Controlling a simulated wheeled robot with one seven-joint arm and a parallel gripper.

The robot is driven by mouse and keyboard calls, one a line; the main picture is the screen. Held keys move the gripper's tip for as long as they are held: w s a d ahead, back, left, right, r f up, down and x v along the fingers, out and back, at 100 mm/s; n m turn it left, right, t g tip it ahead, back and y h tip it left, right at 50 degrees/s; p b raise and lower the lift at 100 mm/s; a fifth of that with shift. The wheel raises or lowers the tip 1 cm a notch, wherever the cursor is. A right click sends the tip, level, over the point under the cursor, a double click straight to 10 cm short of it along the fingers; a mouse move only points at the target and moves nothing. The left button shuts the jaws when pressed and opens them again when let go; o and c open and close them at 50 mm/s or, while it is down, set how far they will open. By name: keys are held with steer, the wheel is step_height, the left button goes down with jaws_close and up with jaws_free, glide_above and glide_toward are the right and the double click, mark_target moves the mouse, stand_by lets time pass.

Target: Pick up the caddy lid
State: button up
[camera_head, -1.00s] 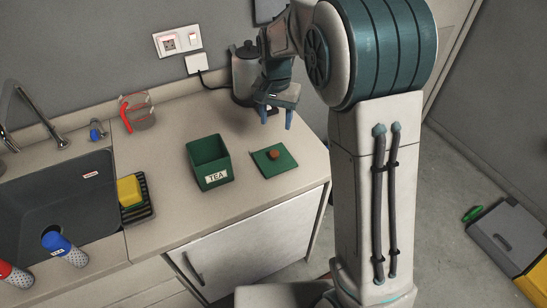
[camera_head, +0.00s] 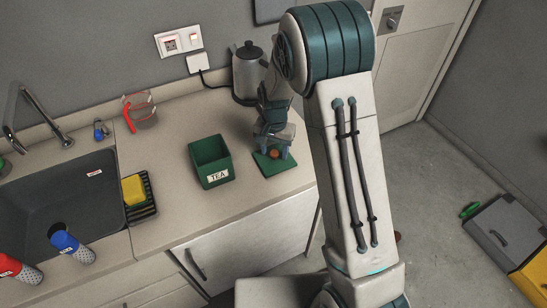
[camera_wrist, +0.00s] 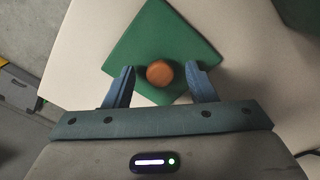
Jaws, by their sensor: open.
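The caddy lid (camera_head: 270,168) is a flat green square with a round brown knob. It lies on the counter to the right of the green tea caddy (camera_head: 211,161), which stands open and is labelled TEA. My gripper (camera_head: 274,151) is over the lid, pointing down. In the wrist view the lid (camera_wrist: 160,35) lies beyond and beneath the fingers, and its knob (camera_wrist: 159,73) sits between the two open fingertips of my gripper (camera_wrist: 162,77). I cannot tell whether a finger touches the knob or lid.
A kettle (camera_head: 247,72) stands behind, near the wall. A dark sink (camera_head: 70,205), a yellow sponge (camera_head: 133,189) on a rack and a measuring jug (camera_head: 140,110) are to the left. The counter's front edge is close to the lid.

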steer(key=c, duration=1.1)
steer(key=shift+r, duration=0.1)
